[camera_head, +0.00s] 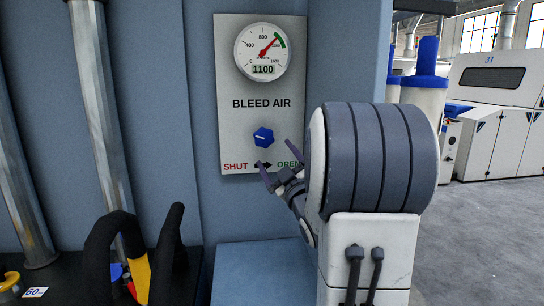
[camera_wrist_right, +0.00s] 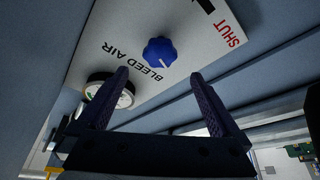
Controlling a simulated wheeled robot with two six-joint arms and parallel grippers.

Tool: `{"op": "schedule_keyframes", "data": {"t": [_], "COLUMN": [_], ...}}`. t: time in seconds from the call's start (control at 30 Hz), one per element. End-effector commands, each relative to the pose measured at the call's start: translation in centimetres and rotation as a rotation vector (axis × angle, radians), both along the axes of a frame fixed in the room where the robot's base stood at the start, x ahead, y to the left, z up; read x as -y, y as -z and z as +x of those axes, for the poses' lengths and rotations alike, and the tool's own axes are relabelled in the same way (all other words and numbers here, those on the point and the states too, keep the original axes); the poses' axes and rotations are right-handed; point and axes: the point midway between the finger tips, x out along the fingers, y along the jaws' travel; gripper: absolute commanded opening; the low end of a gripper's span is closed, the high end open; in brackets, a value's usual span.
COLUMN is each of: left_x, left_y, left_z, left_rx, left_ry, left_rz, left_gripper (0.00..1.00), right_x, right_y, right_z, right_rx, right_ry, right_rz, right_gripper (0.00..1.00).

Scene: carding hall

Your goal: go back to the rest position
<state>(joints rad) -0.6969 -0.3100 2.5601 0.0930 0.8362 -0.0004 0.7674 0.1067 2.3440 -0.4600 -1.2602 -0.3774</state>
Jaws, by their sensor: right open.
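My right gripper (camera_head: 274,154) is open and empty in front of the lower part of the BLEED AIR panel (camera_head: 235,190), near the SHUT and OPEN lettering. The blue knob (camera_head: 263,137) with a pale pointer mark sits just above and left of it in the head view. In the right wrist view the knob (camera_wrist_right: 159,52) lies beyond the two spread fingers (camera_wrist_right: 159,73), and the fingers look apart from it. The gauge (camera_head: 262,50) above reads 1100, its red needle near the green band.
Grey pipes (camera_head: 103,110) run up the blue wall at the left. A blue ledge (camera_head: 262,262) lies below the panel. White machines (camera_head: 495,105) stand beyond open floor at right.

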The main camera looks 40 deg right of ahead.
Motion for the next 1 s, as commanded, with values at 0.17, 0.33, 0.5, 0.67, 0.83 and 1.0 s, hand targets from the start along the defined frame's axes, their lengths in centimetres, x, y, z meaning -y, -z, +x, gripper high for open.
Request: {"op": "schedule_keyframes", "data": {"t": [0.17,0.33,0.5,0.67,0.83,1.0], "left_x": [0.0,0.0,0.0,0.0,0.0,0.0], "left_y": [0.0,-0.1,-0.7,-1.9,-3.2,-4.5], "left_z": [0.0,0.0,0.0,0.0,0.0,0.0], "left_rx": [0.0,0.0,0.0,0.0,0.0,0.0], "left_ry": [0.0,0.0,0.0,0.0,0.0,0.0], "left_rz": [0.0,0.0,0.0,0.0,0.0,0.0], "left_gripper": [1.0,1.0,1.0,1.0,1.0,1.0], "right_x": [0.0,0.0,0.4,1.2,2.2,3.1], "right_y": [0.0,0.0,-0.6,-1.6,-2.7,-3.6], "right_z": [-0.1,0.0,1.3,3.9,7.0,9.8], "right_rx": [0.0,0.0,-0.002,-0.002,-0.002,0.001], "right_ry": [0.0,0.0,-0.001,-0.003,-0.002,-0.002], "right_rz": [0.0,0.0,0.0,0.001,0.002,0.009], "right_gripper": [1.0,1.0,1.0,1.0,1.0,1.0]}}
